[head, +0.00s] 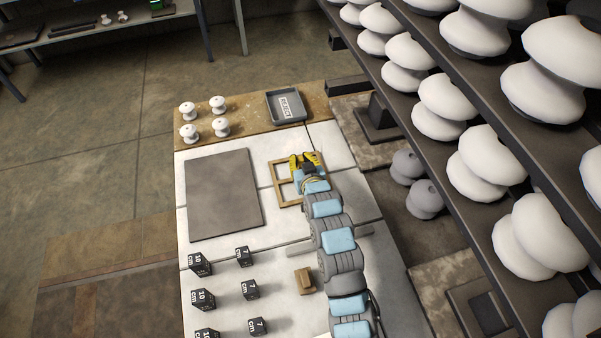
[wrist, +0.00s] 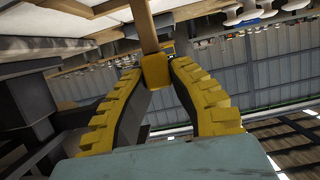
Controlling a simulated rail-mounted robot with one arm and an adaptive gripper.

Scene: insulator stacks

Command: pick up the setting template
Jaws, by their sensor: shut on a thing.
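The setting template is a light wooden frame (head: 287,182) with square openings, at the right of the white worktop in the head view. My gripper (head: 305,159), with yellow ribbed fingers, is at its right side and covers part of it. In the wrist view a wooden bar of the template (wrist: 146,28) runs up from between the fingertips. My gripper (wrist: 156,70) is shut on this bar there. I cannot tell whether the template touches the worktop or is just above it.
A grey plate (head: 222,194) lies left of the template. Several white insulators (head: 220,127) and a grey tray marked REJECT (head: 287,106) stand at the back. Several black marked cubes (head: 203,299) and a wooden block (head: 304,281) are in front. A rack of insulators (head: 486,155) rises at right.

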